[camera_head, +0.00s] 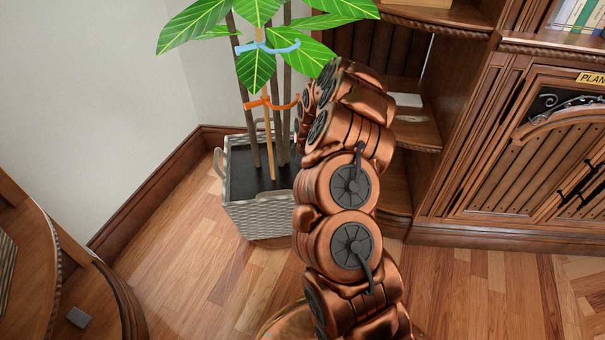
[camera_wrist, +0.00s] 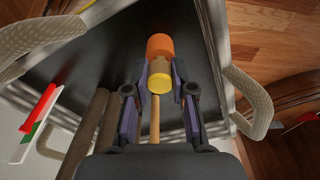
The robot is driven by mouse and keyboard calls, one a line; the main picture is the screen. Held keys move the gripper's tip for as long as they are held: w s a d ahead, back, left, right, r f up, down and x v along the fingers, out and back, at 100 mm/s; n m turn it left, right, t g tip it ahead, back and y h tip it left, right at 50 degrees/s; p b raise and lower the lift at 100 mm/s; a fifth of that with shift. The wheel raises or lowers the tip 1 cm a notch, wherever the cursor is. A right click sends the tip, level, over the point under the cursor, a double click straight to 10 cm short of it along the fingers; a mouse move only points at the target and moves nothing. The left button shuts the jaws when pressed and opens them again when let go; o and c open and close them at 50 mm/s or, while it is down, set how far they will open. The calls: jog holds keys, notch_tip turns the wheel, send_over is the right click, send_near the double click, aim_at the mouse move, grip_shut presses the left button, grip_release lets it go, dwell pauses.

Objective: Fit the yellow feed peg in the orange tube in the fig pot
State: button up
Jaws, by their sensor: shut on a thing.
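The fig pot (camera_head: 258,218) is a grey woven square planter with dark soil, standing on the floor by the wall corner. In the wrist view I look down into it, with a woven handle (camera_wrist: 252,100) on the right. My gripper (camera_wrist: 161,80) is inside the pot outline, shut on the yellow feed peg (camera_wrist: 160,79). The orange tube (camera_wrist: 160,46) is directly beyond the peg and in line with it. Their outlines meet; I cannot tell whether the peg is inside the tube or only against it. In the head view my arm hides the gripper, peg and tube.
Fig stems (camera_head: 252,130) and a thin stake rise from the soil, with an orange clip (camera_head: 271,103) and a blue clip (camera_head: 267,47). Wooden shelving (camera_head: 450,120) stands right of the pot. A curved wooden piece (camera_head: 60,270) is at lower left. Floor in front is clear.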

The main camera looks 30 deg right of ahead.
jog(key=shift+f, duration=0.25)
jog(key=o, duration=0.8)
jog(key=o, duration=0.5)
jog(key=shift+r, duration=0.15)
jog(key=shift+r+p, duration=0.85)
jog(key=shift+r, duration=2.05)
